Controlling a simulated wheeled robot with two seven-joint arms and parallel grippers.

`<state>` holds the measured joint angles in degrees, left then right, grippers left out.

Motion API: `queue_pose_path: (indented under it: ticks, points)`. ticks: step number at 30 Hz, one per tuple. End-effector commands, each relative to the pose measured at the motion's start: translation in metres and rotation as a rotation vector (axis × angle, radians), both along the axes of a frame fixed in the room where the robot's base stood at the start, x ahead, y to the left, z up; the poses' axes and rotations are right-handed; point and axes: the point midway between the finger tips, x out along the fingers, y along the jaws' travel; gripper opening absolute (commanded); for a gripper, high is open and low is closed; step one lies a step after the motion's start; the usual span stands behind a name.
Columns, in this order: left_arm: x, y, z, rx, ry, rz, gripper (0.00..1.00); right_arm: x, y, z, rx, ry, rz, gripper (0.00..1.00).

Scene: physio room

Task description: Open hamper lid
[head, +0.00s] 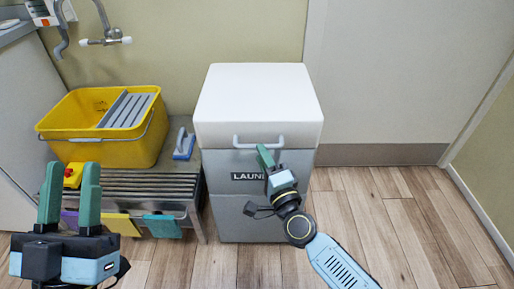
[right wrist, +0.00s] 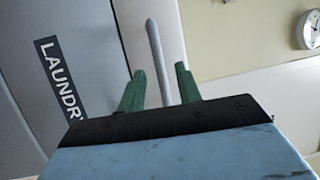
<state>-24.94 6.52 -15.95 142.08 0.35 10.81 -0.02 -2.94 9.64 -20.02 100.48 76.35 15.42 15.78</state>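The hamper (head: 222,217) is a grey box labelled LAUNDRY, standing against the wall in the middle of the head view. Its white lid (head: 258,94) is closed. A light grey handle (head: 240,146) is on the lid's front face. My right gripper (head: 265,156) is in front of the hamper, its fingers near the handle's right part. In the right wrist view the handle (right wrist: 158,58) runs up from between the two green fingers (right wrist: 162,85), which are apart. Contact cannot be told. My left gripper (head: 70,190) is open and empty at the lower left.
A yellow mop bucket (head: 105,145) stands on a slatted bench (head: 130,182) left of the hamper, with a blue-grey brush (head: 184,144) beside it. Coloured cloths (head: 162,226) hang at the bench front. The wooden floor (head: 400,225) to the right is clear.

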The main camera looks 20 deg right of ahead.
Motion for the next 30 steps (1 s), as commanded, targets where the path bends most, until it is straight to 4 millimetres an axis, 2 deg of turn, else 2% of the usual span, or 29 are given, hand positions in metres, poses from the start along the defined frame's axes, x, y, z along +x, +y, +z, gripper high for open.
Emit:
queue_pose_path:
  ticks: [3,7,12,19,27,30]
  points:
    - [-0.002,0.001,0.001,-0.008,-0.026,0.001,0.36,0.021,0.003,0.004,0.001,-0.002,0.000,0.34]
    - [-0.004,0.001,0.003,-0.014,-0.048,0.001,0.36,0.035,0.004,0.006,-0.001,-0.001,0.000,0.34]
    - [-0.005,0.002,0.004,-0.017,-0.060,0.001,0.36,0.042,0.005,0.007,0.000,0.000,0.001,0.34]
    - [-0.005,0.001,0.004,-0.018,-0.060,0.001,0.36,0.042,0.005,0.007,-0.001,0.001,0.001,0.34]
    - [-0.005,0.001,0.003,-0.018,-0.058,0.001,0.36,0.042,0.005,0.007,-0.001,0.001,0.001,0.00]
    - [-0.005,0.001,0.003,-0.018,-0.058,0.001,0.36,0.042,0.005,0.007,-0.002,0.001,0.001,0.00]
